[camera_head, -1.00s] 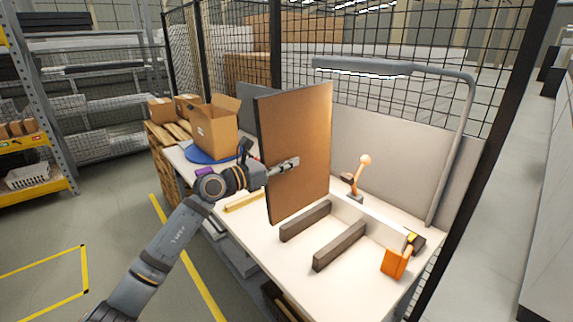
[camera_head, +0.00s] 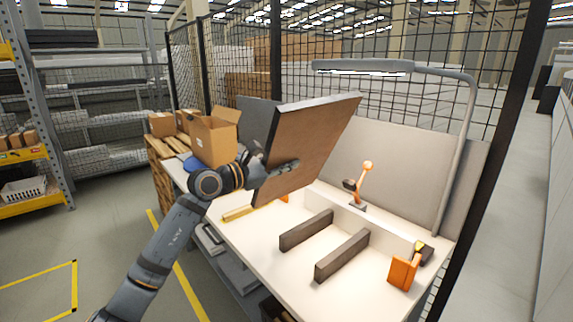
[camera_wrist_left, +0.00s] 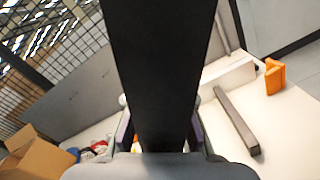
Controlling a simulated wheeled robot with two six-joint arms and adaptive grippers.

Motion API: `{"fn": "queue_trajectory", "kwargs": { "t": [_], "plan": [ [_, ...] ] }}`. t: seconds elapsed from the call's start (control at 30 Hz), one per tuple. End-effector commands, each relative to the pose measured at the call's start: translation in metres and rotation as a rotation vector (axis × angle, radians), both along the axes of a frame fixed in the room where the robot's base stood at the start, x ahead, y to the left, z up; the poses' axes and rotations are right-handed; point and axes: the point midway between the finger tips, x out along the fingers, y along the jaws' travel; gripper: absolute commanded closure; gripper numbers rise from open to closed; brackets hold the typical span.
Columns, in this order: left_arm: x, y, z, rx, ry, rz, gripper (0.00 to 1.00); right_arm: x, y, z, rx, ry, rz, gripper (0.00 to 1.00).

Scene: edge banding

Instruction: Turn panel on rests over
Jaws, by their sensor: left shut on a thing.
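The panel (camera_head: 312,146) is brown on its broad face with a dark edge. It is held in the air, tilted, above the back left of the white table. My left gripper (camera_head: 284,168) is shut on the panel near its lower left edge. In the left wrist view the panel's dark edge (camera_wrist_left: 155,70) runs up the middle, between the fingers. Two dark rests (camera_head: 306,230) (camera_head: 342,255) lie side by side on the table, bare, to the right of and below the panel. My right gripper is not in view.
A lamp (camera_head: 365,66) arches over the table (camera_head: 270,250). An orange clamp-like tool (camera_head: 362,185) stands at the back and an orange block (camera_head: 403,273) at the right. An open cardboard box (camera_head: 213,138) stands at the left. Mesh fencing runs behind.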

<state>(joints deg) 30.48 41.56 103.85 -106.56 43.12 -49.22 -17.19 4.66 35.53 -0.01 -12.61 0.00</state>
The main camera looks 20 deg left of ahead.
Motion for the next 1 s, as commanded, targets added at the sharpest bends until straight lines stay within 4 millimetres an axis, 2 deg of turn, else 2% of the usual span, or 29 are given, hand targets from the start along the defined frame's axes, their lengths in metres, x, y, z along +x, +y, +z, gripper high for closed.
{"fn": "queue_trajectory", "kwargs": {
  "t": [0.33, 0.5, 0.83, 1.0],
  "plan": [
    [-0.001, -0.001, -0.002, 0.330, -0.193, 0.000, 1.00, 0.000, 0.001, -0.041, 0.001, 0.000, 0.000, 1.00],
    [-0.001, -0.001, 0.002, 0.445, -0.255, 0.001, 1.00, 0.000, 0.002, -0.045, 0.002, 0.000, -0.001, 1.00],
    [-0.001, -0.001, 0.002, 0.482, -0.275, 0.001, 1.00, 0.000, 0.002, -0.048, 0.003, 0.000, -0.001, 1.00],
    [-0.001, -0.001, 0.000, 0.684, -0.387, 0.001, 1.00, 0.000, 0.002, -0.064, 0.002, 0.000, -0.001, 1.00]
  ]
}}
